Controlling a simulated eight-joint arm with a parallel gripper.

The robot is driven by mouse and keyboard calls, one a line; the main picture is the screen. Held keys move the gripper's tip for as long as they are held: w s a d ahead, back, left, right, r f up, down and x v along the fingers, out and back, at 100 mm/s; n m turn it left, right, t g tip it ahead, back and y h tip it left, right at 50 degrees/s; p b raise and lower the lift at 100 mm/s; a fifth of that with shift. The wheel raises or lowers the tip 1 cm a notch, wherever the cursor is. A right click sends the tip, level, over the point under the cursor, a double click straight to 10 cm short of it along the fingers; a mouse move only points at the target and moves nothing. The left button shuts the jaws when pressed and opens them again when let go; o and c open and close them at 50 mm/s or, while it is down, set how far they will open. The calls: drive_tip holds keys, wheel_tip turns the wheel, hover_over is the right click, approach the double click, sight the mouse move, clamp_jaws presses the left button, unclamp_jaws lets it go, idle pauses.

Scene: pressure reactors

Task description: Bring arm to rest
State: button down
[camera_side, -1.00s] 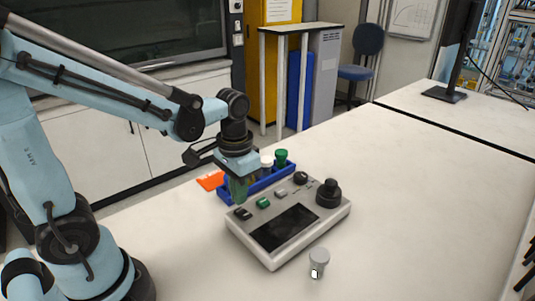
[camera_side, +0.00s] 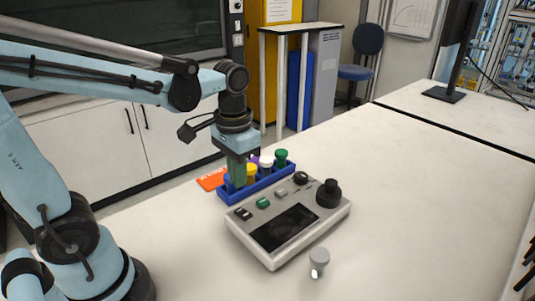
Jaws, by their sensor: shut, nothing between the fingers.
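My gripper (camera_side: 237,177) points down with its fingers closed and nothing held. It hangs over the left end of the blue rack (camera_side: 262,186) and covers part of it. The grey control box (camera_side: 331,217) lies flat on the table just in front, with a dark screen, several buttons and a black knob (camera_side: 329,193). The gripper looks apart from the box, but the gap to the rack is hard to judge.
The blue rack holds vials with yellow (camera_side: 250,170), white (camera_side: 266,161) and green (camera_side: 281,156) caps. A grey-capped vial (camera_side: 319,259) stands in front of the box. An orange piece (camera_side: 212,179) lies left of the rack. The table's right side (camera_side: 430,190) is clear.

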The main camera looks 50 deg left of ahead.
drive_tip(key=t, duration=0.4)
drive_tip(key=s+t, duration=0.1)
drive_tip(key=t, duration=0.2)
drive_tip(key=shift+d+r, duration=0.25)
drive_tip(key=shift+r, duration=0.15)
idle(0.7)
